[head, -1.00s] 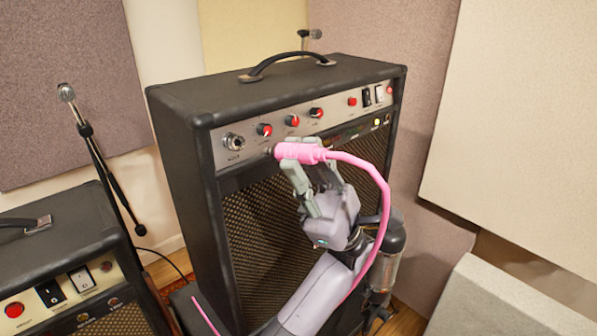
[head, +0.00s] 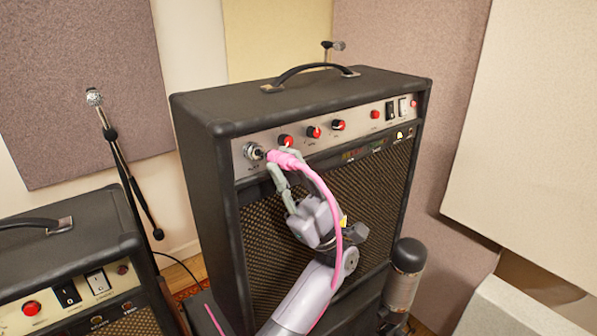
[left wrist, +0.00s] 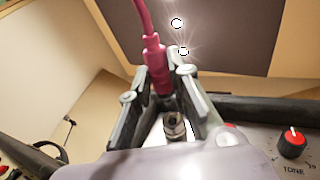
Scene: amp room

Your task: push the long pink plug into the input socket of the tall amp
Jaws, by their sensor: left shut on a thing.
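The tall amp (head: 305,104) stands in the middle of the head view. Its silver input socket (head: 253,151) is at the left end of the control panel, and the socket also shows in the left wrist view (left wrist: 174,128). My left gripper (head: 281,161) is shut on the long pink plug (head: 288,159), just right of the socket. The plug's dark tip points left at the socket mouth; I cannot tell whether it has entered. In the left wrist view the plug (left wrist: 156,56) sits between the fingers, roughly in line with the socket. My right gripper is not in view.
Red knobs (head: 313,132) line the panel close to the gripper. A shorter amp (head: 62,240) stands at the left, with a microphone on a stand (head: 96,99) behind it. A dark rounded cylinder (head: 404,280) stands at the lower right. The pink cable (head: 331,200) hangs over my arm.

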